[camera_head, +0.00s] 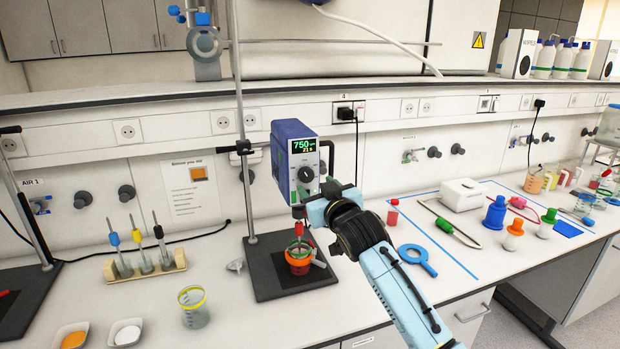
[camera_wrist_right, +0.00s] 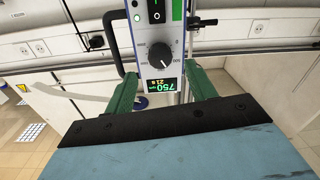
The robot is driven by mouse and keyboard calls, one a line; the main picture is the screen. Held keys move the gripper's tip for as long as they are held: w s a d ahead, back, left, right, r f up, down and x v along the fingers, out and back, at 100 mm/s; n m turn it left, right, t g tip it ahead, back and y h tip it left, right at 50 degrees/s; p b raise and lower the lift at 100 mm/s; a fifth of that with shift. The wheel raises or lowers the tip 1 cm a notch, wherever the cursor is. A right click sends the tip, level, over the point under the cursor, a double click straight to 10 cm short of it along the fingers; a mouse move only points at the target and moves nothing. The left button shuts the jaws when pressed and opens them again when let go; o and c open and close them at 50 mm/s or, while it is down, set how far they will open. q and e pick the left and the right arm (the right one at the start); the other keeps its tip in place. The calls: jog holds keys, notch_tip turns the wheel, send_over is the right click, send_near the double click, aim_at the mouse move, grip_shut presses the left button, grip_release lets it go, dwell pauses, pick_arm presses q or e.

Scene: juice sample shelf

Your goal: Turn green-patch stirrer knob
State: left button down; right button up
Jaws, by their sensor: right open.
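The overhead stirrer (camera_head: 285,150) is a blue box with a pale front, held on a stand above a dark base plate. Its green display (camera_wrist_right: 166,85) reads 750 and a smaller line that looks like 21 s. Its round dark knob (camera_head: 305,174) sits below the display. In the right wrist view, where the stirrer appears upside down, the knob (camera_wrist_right: 160,56) shows a dial scale around it. My right gripper (camera_wrist_right: 165,92) is open, with green fingers on either side of the stirrer face and apart from the knob. My left gripper is out of view.
A red-orange beaker (camera_head: 299,262) stands on the base plate (camera_head: 265,277) under the stirrer. A rack of stirring tools (camera_head: 145,266) and a yellow-rimmed beaker (camera_head: 194,307) are left. A blue ring (camera_head: 417,259) and several bottles are right. Cables hang behind the stirrer.

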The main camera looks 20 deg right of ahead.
aim_at(308, 177)
jog(key=shift+w+a, duration=0.2)
jog(key=shift+w, duration=2.45)
jog(key=c, duration=1)
jog(key=shift+n+p, duration=0.3)
jog(key=shift+p, duration=0.1)
